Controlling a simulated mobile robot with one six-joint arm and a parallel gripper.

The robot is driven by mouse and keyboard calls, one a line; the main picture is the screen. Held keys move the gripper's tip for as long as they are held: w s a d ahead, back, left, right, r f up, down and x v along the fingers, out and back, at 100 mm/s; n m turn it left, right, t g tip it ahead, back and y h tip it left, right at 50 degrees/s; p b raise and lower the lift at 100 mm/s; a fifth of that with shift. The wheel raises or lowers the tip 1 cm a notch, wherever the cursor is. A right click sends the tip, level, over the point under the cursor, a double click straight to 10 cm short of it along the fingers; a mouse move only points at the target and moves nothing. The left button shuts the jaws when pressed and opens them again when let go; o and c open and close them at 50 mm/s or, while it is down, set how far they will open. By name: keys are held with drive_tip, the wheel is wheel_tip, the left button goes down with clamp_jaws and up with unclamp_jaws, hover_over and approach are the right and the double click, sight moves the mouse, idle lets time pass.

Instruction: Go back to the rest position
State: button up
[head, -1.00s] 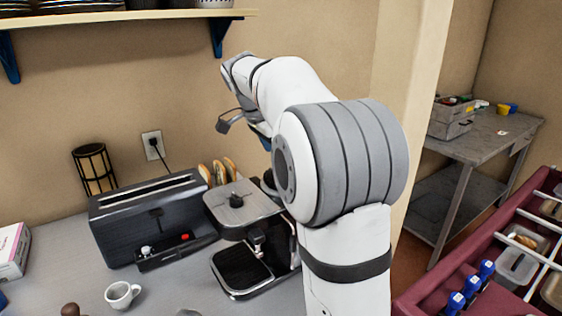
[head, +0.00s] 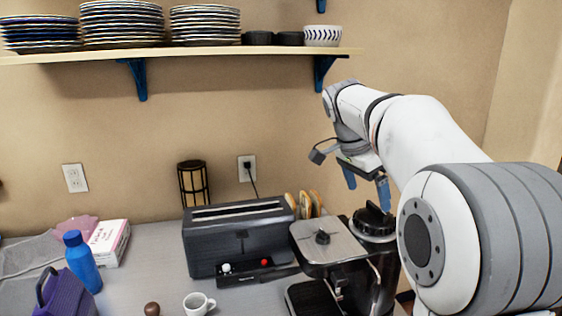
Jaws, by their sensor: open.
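My gripper (head: 367,188) shows in the head view at the right, with its two blue fingers pointing down and apart. It is open, and nothing shows between the fingers. It hangs above the back right of the coffee machine (head: 326,256), over a dark round lid on a canister (head: 373,222). I cannot tell whether the right finger touches the lid. My white and grey arm fills the right side and hides what is behind it.
A black toaster (head: 238,240) stands left of the coffee machine, with a white cup (head: 198,304) in front. A blue bottle (head: 82,262) and a purple object (head: 68,294) are at the left. A shelf (head: 200,54) with stacked plates hangs above.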

drive_tip(key=s+a+f+n+t+y, duration=0.1)
drive_tip(key=s+a+f+n+y, duration=0.1)
drive_tip(key=s+a+f+n, duration=0.2)
drive_tip(key=s+a+f+n+t+y, duration=0.1)
drive_tip(key=s+a+f+n, duration=0.2)
drive_tip(key=s+f+n, duration=0.7)
drive_tip(key=s+f, duration=0.3)
drive_tip(key=s, duration=0.7)
drive_tip(key=shift+a+y, duration=0.35)
drive_tip(key=shift+y, duration=0.05)
drive_tip(key=shift+f, duration=0.1)
drive_tip(key=shift+c, duration=0.5)
